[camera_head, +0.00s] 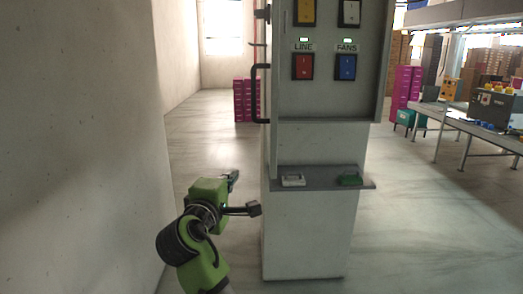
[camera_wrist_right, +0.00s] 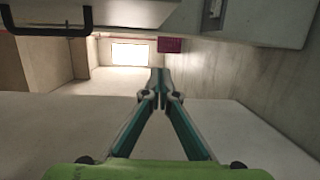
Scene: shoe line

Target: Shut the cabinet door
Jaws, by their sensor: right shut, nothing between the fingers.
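The grey cabinet (camera_head: 325,150) stands upright in the middle of the head view, with its switch panel showing. Its door (camera_head: 267,60) seems to be the narrow panel at the left side, seen nearly edge-on and standing open. A black bar handle (camera_head: 255,93) sticks out to the left from it. In the wrist view the handle (camera_wrist_right: 45,32) is at the top left. My right gripper (camera_head: 233,178) is low, left of the cabinet and below the handle. Its fingers (camera_wrist_right: 158,75) are together with nothing between them, apart from the handle. My left gripper is out of view.
A concrete wall (camera_head: 80,140) is close on the left. A ledge (camera_head: 320,184) with a white and a green item juts from the cabinet front. Magenta boxes (camera_head: 246,100) stand behind. A table (camera_head: 470,122) is at the right. Floor between wall and cabinet is clear.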

